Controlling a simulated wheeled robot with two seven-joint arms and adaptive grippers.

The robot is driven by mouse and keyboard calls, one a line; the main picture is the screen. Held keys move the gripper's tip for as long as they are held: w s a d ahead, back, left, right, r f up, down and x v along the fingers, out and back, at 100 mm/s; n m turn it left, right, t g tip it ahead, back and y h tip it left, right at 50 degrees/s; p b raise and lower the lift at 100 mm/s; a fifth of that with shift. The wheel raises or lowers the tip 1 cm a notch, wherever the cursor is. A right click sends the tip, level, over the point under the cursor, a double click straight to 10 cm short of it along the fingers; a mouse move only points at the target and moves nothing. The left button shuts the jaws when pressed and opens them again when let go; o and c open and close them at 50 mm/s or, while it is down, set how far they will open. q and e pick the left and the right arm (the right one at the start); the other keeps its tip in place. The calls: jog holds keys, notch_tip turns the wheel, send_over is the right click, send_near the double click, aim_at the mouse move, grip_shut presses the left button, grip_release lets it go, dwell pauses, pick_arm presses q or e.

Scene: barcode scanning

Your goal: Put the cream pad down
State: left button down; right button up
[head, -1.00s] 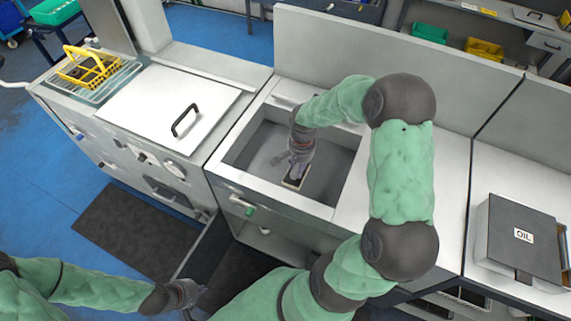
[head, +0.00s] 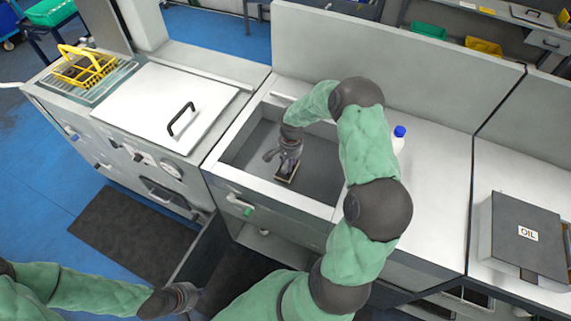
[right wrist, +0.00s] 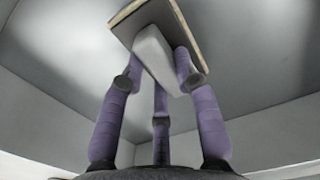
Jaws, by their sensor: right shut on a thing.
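The cream pad (head: 286,172) is a flat piece with a dark edge, seen in the head view inside the sunken basin (head: 325,190) of the counter. In the right wrist view the pad (right wrist: 182,32) shows its flat face and a pale grip block (right wrist: 155,58). My right gripper (head: 287,160) is inside the basin and shut on the pad; its purple fingers (right wrist: 158,75) close around the block. Whether the pad touches the basin floor I cannot tell. My left gripper (head: 188,295) hangs at the lower left, away from the basin; its fingers are too small to read.
A white lid with a black handle (head: 182,120) lies left of the basin. A yellow basket (head: 84,68) sits on a rack further left. A blue-capped white bottle (head: 399,138) stands right of the basin. A dark box labelled OIL (head: 528,234) is at the right.

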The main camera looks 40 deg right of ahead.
jog(key=shift+f, duration=0.2)
jog(key=shift+f, duration=0.15)
jog(key=o, duration=1)
jog(key=shift+r, duration=0.2)
notch_tip(320, 180, up, 12)
jog(key=p, duration=0.2)
jog(key=shift+d, duration=0.15)
